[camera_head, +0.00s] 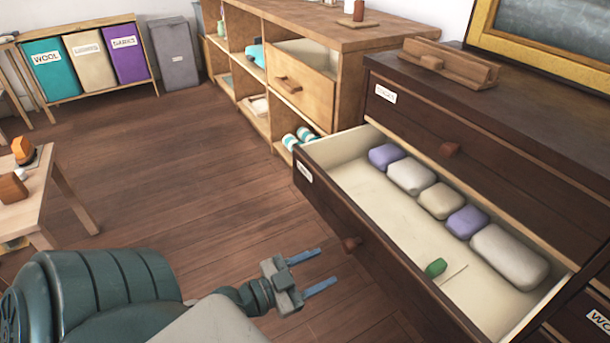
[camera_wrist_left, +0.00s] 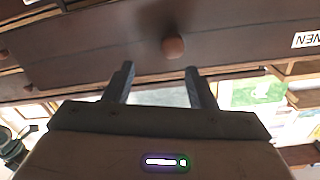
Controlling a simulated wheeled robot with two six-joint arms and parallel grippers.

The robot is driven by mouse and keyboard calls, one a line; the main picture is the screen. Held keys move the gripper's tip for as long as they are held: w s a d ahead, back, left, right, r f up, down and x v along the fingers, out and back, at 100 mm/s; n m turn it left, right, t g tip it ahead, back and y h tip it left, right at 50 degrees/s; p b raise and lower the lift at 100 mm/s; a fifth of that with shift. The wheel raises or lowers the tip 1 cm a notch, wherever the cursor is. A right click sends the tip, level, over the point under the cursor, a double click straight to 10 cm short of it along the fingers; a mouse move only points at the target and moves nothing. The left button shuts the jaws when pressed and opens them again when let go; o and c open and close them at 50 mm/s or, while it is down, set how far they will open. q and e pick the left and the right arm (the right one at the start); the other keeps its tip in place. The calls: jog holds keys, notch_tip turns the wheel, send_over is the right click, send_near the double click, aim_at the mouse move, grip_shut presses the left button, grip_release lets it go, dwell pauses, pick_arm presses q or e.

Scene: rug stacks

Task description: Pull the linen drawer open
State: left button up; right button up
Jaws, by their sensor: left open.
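The linen drawer (camera_head: 322,196) stands pulled out of the dark dresser, with folded bundles inside. Its round wooden knob (camera_head: 352,244) is on the front face. In the left wrist view the knob (camera_wrist_left: 173,48) shows on the dark drawer front, beside a white label (camera_wrist_left: 307,39) reading "NEN" upside down. My left gripper (camera_head: 328,266) is open and empty, with its two fingers pointing at the drawer front. The knob is just beyond the fingertips (camera_wrist_left: 160,69), apart from them. My right gripper is not in view.
The drawer holds several purple and pale bundles (camera_head: 410,176) and a small green item (camera_head: 435,268). The closed drawer above has a knob (camera_head: 449,149). A light wood shelf (camera_head: 262,112) stands behind, and a small table (camera_head: 62,190) at left. The floor between is clear.

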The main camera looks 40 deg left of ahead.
pick_arm(q)
jog(key=shift+p+v, duration=0.3)
jog(key=shift+v, duration=1)
